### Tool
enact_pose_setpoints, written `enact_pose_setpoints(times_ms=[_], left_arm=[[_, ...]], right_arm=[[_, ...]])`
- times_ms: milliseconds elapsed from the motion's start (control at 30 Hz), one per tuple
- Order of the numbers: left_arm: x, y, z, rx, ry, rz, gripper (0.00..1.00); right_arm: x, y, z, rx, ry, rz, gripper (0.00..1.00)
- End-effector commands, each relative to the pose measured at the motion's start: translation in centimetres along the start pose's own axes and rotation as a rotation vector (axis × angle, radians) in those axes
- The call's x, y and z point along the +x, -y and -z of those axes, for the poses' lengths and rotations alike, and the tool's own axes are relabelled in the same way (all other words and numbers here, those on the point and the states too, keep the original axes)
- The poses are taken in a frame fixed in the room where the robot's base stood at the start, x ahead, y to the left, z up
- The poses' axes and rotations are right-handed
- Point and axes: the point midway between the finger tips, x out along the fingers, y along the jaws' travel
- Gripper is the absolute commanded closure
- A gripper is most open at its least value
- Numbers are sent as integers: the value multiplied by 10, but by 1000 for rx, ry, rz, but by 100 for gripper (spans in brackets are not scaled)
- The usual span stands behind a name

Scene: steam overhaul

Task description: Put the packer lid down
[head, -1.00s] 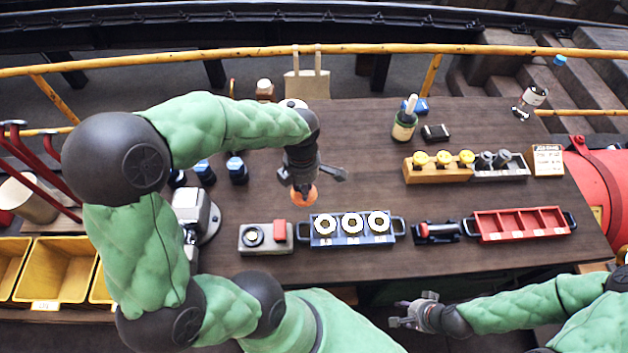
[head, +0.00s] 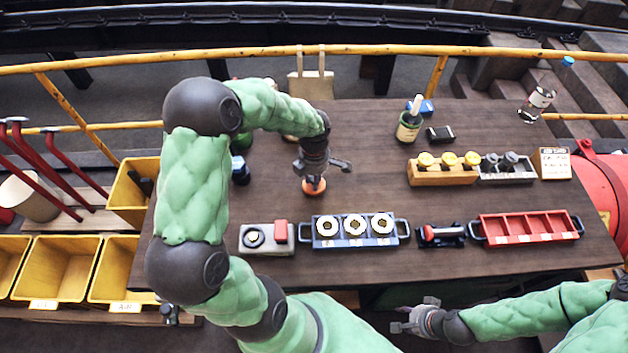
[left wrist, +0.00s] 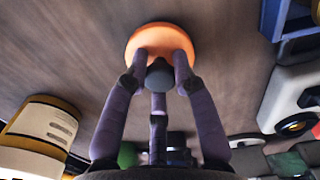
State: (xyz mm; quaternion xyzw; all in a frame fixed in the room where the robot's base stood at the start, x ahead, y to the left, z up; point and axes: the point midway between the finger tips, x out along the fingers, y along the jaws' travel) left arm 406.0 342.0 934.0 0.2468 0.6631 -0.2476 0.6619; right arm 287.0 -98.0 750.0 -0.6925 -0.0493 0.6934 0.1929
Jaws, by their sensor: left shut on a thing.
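The packer lid, an orange disc (head: 314,187) with a dark knob, is under my left gripper (head: 314,176) over the left middle of the wooden table. In the left wrist view the lid (left wrist: 143,39) shows the fingers of my left gripper (left wrist: 158,75) closed around its dark knob. The disc is level and very low over the wood; I cannot tell whether it touches. My right gripper (head: 414,318) is empty, with fingers apart, off the table's front edge.
A grey box with a dial and red block (head: 267,238) and a blue rack with several rings (head: 353,242) stand in front of the lid. A red tray (head: 530,240) is at the right. The table (head: 370,180) right of the lid is clear.

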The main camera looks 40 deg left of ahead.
Motion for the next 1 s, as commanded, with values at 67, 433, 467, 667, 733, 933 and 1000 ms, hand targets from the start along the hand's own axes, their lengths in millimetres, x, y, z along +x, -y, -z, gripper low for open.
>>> enact_pose_setpoints(times_ms=[67, 433, 467, 667, 733, 933, 1000], left_arm=[[9, 0, 0, -1, 0, 0, 100], [12, 0, 0, 0, 1, -2, 100], [12, 0, 0, 0, 1, -1, 100], [12, 0, 0, 0, 1, -1, 49], [12, 0, 0, 0, 1, -1, 49], [10, 0, 0, 0, 1, -1, 49], [8, 0, 0, 0, 1, -1, 49]], right_arm=[[2, -1, 0, 0, 0, 0, 60], [5, -2, 0, 0, 0, 0, 60], [6, -2, 0, 0, 0, 0, 60], [5, -2, 0, 0, 0, 0, 60], [5, -2, 0, 0, 0, 0, 60], [4, -1, 0, 0, 0, 0, 60], [1, 0, 0, 0, 0, 0, 60]])
